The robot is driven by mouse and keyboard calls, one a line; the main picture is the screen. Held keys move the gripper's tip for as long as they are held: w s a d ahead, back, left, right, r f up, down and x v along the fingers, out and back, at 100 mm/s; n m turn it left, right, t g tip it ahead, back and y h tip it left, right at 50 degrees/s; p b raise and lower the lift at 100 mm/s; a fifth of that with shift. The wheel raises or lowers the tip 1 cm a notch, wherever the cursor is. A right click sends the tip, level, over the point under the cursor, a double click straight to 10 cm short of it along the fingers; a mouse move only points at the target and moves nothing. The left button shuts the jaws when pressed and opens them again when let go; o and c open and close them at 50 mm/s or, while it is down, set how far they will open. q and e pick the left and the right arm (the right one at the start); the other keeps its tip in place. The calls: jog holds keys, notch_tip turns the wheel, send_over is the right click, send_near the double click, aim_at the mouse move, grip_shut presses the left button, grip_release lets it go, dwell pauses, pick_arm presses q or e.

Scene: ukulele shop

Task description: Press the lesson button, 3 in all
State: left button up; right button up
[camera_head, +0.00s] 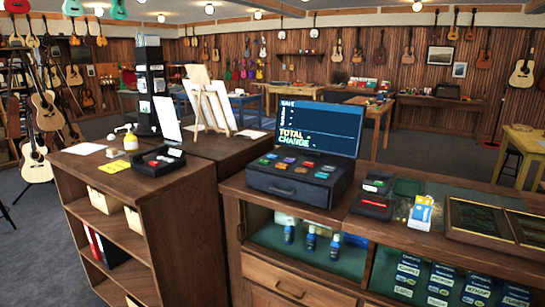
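A black cash register (300,185) stands on the dark wood counter. Its screen (318,128) shows SALE, TOTAL and CHANGE. The key labels are too small to read, so I cannot tell which one is the lesson button. Neither of my grippers is in view, and nothing touches the register.
A black device (159,162) with small coloured parts sits on the left shelf unit (145,205), near a yellow note (113,167). A card terminal (377,183) and a blue-and-white box (420,213) stand right of the register. Framed panels (480,222) lie farther right.

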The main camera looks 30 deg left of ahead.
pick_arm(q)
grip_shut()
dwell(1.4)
